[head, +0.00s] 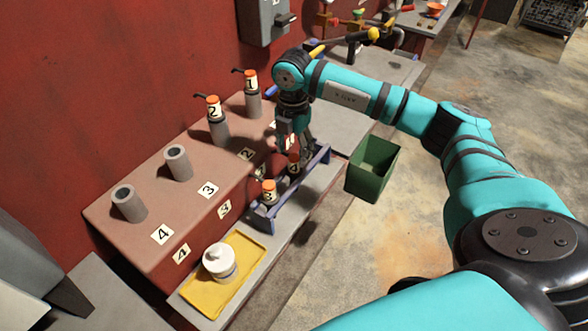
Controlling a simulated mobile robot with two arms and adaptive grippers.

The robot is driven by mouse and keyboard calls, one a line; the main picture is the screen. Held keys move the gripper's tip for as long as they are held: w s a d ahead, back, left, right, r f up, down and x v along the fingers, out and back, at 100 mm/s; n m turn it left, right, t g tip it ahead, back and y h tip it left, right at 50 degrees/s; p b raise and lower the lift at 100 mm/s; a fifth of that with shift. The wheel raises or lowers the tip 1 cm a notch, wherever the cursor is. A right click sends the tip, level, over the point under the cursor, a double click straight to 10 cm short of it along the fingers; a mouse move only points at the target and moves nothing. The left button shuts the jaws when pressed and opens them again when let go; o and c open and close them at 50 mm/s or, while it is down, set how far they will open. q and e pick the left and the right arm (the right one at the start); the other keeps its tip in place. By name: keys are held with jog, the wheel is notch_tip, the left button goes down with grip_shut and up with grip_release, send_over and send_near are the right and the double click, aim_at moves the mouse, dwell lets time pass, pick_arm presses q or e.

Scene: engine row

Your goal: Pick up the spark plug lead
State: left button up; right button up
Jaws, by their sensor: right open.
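Two spark plug leads with orange tops stand in the blue-railed rack in front of the engine block: the nearer lead (269,190) and the farther lead (294,158), whose number looks like 4. My right gripper (300,152) points down, open, right at the farther lead and partly hides it. I cannot tell whether the fingers touch it. Two more leads, marked 2 (214,108) and 1 (251,82), sit upright on their posts on the block. My left gripper is out of view.
The reddish block (140,235) has bare grey posts at 3 (178,162) and 4 (129,203). A yellow tray (235,287) holds a white container (219,261). A green bin (372,167) stands right of the rack. The red wall rises behind the block.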

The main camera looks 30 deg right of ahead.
aim_at(294, 156)
notch_tip(294, 156, down, 4)
jog(key=shift+d+r+p, duration=0.1)
jog(key=shift+d+p, duration=0.05)
jog(key=shift+p, duration=0.55)
jog(key=shift+f, duration=0.3)
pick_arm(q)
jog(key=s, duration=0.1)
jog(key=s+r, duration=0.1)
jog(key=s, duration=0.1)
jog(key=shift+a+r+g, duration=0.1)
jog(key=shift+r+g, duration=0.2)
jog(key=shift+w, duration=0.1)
pick_arm(e)
jog(key=shift+c, duration=0.2)
jog(key=c, duration=0.7)
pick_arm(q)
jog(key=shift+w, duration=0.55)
pick_arm(e)
grip_shut()
